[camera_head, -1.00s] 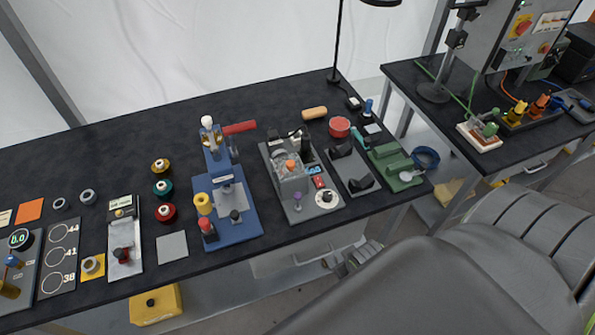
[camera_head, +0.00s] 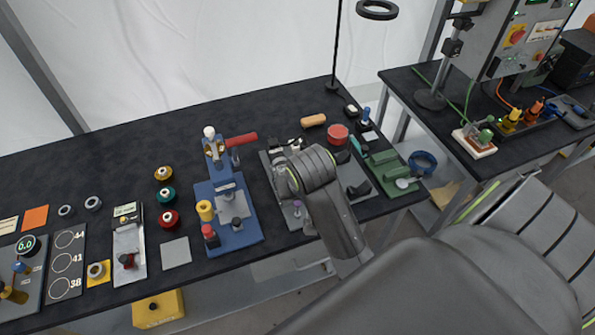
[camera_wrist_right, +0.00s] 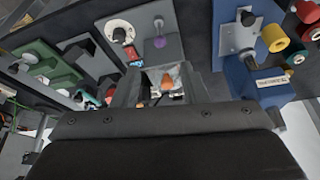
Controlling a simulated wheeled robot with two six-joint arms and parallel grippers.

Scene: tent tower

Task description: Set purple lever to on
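The purple lever (camera_head: 297,205) stands on the front part of a grey device plate (camera_head: 283,203), partly beside my right arm. My right gripper's dark body (camera_wrist_right: 160,140) fills the bottom of the wrist view, over the device's far part. Its fingertips cannot be made out, and nothing is seen touching the lever. An orange knob (camera_wrist_right: 168,84) shows just beyond the body. My left gripper is not in view.
The blue press (camera_head: 228,210) with a red handle (camera_head: 241,140) stands left of the device. Green blocks (camera_head: 385,165) and a red round part (camera_head: 337,133) lie to the right. A lamp pole (camera_head: 336,60) rises behind.

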